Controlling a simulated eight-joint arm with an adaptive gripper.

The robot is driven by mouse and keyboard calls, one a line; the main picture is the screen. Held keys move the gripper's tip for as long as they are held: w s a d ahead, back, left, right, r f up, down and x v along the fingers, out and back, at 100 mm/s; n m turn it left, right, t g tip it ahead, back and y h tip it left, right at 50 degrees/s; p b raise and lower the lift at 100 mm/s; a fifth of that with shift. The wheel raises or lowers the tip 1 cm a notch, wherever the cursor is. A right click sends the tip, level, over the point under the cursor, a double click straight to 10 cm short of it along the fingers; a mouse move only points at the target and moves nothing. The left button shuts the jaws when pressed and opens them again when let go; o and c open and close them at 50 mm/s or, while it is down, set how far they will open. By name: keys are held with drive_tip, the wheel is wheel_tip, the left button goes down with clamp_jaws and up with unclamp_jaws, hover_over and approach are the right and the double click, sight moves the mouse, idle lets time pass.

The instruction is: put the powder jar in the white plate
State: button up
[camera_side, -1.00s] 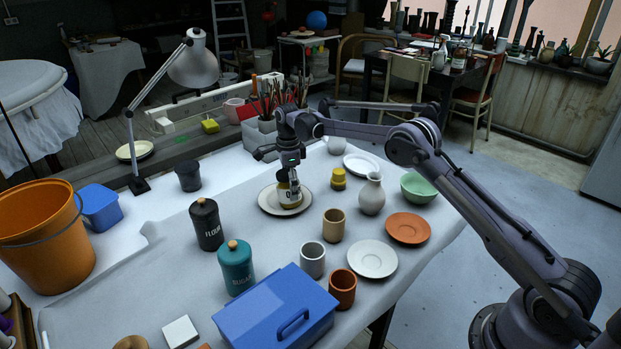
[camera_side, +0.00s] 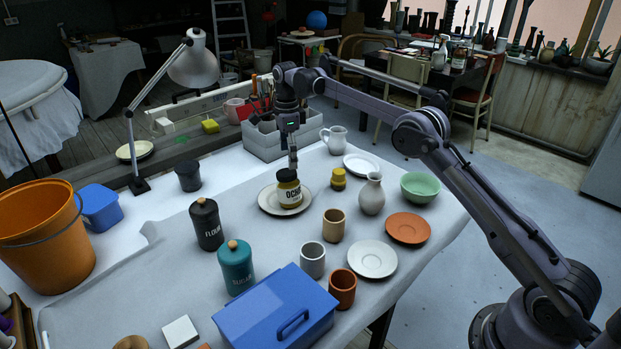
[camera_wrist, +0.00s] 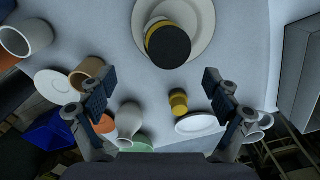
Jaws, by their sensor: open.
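The powder jar (camera_side: 289,194), ochre yellow with a black lid and an "OCHRE" label, stands upright in the white plate (camera_side: 266,203). In the wrist view the jar's black lid (camera_wrist: 168,46) is at the top, with the plate's rim (camera_wrist: 207,22) around and behind it. My gripper (camera_side: 293,158) is above the jar in the side view, apart from it as far as I can tell. In the wrist view my gripper's (camera_wrist: 157,85) two fingers are wide apart with nothing between them.
A small yellow pot (camera_side: 338,179), a white vase (camera_side: 371,195) and a beige cup (camera_side: 334,225) stand right of the plate. A second white plate (camera_side: 360,164) and a white pitcher (camera_side: 334,139) are behind. Dark FLOUR (camera_side: 206,225) and teal SUGAR (camera_side: 236,268) canisters stand in front left.

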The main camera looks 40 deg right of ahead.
drive_tip(key=shift+r, duration=0.9)
drive_tip(key=s+a+r+n+t, duration=0.3)
drive_tip(key=s+r+n, duration=0.8)
drive_tip(key=s+r, duration=0.25)
drive_tip(key=s+a+f+n+t, duration=0.1)
drive_tip(key=s+f+n, duration=0.4)
drive_tip(key=s, duration=0.6)
drive_tip(key=s+a+f+n+t, duration=0.1)
drive_tip(key=s+f+n+t, duration=0.2)
drive_tip(key=s, duration=0.8)
wheel_tip(320, 180, down, 2)
drive_tip(key=n, duration=0.4)
drive_tip(key=shift+s+a, duration=0.2)
drive_tip(key=shift+s, duration=0.2)
